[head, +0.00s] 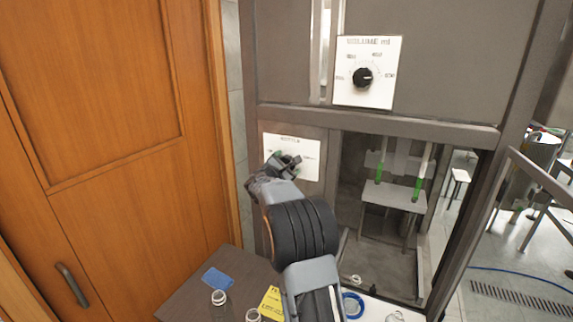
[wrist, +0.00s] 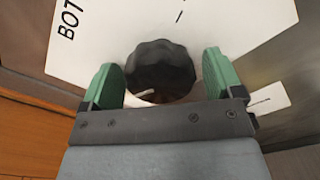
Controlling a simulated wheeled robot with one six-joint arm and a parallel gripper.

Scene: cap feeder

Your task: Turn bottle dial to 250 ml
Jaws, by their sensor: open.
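The bottle dial is a black ridged knob (wrist: 160,70) on a white panel (wrist: 225,22). In the wrist view it sits between the two green fingers of my open gripper (wrist: 163,80), with a gap on each side. A pale pointer mark shows low on the knob. In the head view my gripper (head: 286,162) is in front of the bottle panel (head: 304,145) and covers most of the dial. Only part of the panel's lettering is in view, and I cannot read the dial's setting.
Above right is a volume panel (head: 383,95) with its own black knob (head: 362,78). An open machine bay lies to the right. Below are a blue card (head: 217,278), a yellow card (head: 271,303), clear bottles (head: 219,298) and a blue ring (head: 352,305). A wooden door (head: 110,130) is at left.

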